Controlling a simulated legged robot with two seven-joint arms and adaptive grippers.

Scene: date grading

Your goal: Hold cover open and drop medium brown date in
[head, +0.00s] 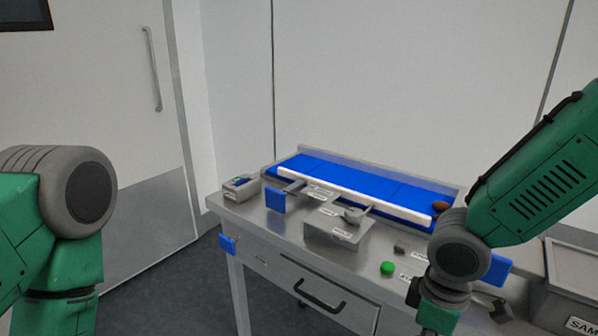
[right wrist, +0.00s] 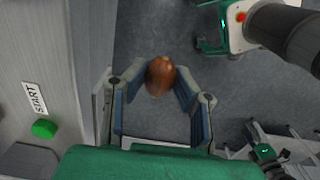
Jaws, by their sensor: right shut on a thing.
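A brown date (right wrist: 160,76) is between the fingertips of my right gripper (right wrist: 161,90) in the right wrist view, held over the grey floor beside the table. A steel box (head: 322,238) with labels stands at the table's front middle, with a grey knob (head: 353,215) on top. I cannot tell which part is the cover or whether it is open. My left arm shows at the left, but its gripper is out of view.
A blue conveyor belt (head: 345,180) with a white front rail runs along the back. Another brown date (head: 440,206) lies at its right end. A green button (head: 387,268) is on the tabletop. A small grey box (head: 241,188) stands at left, and a grey crate (head: 565,285) at right.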

